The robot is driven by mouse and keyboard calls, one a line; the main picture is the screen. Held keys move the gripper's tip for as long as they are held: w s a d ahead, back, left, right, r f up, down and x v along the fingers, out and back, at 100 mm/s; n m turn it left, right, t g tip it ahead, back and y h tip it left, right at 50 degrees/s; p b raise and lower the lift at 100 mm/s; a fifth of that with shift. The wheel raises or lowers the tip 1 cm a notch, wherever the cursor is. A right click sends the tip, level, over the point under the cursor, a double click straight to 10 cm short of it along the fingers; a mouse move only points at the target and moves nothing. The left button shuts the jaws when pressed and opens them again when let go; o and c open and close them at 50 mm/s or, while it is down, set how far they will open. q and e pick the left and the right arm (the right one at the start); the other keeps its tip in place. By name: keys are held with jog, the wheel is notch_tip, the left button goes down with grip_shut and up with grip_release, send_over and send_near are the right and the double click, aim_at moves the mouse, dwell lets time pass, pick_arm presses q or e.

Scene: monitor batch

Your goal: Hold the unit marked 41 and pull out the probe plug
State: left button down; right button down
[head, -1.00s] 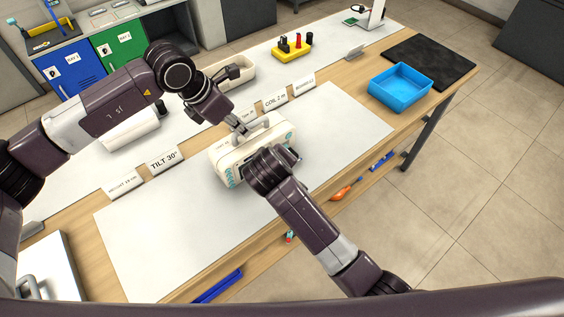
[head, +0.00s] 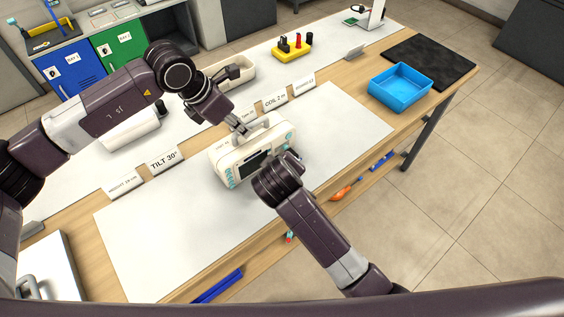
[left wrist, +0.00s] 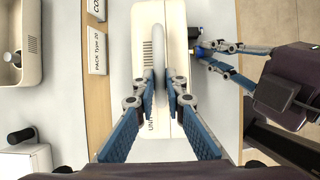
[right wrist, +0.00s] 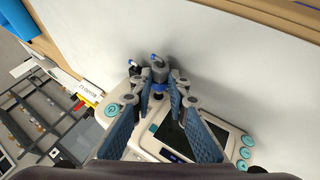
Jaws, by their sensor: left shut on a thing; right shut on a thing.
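The cream monitor unit (head: 232,158) stands on the white mat with its dark screen facing the near side. Its lettering in the left wrist view is partly covered, and I cannot read a number. My left gripper (head: 243,130) is shut on the grey carrying handle (head: 265,129) on top of the unit. My right gripper (right wrist: 159,80) is in front of the unit's screen side, shut on the small grey and blue probe plug (right wrist: 158,68). My right wrist hides the plug in the head view. I cannot tell whether the plug still touches its socket.
Label cards, including TILT 30° (head: 165,159), stand in a row behind the unit. A blue tray (head: 401,86) and dark pad (head: 430,60) lie at the right end. A yellow holder (head: 292,47) stands at the back. The mat left of the unit is clear.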

pick_arm(q)
jog(key=shift+a, duration=0.1)
pick_arm(e)
jog(key=shift+s+d, duration=0.8)
jog(key=shift+s, duration=0.2)
pick_arm(q)
jog(key=c, duration=1.9)
grip_release()
jog(key=v, duration=1.2)
pick_arm(e)
jog(key=shift+s, duration=0.1)
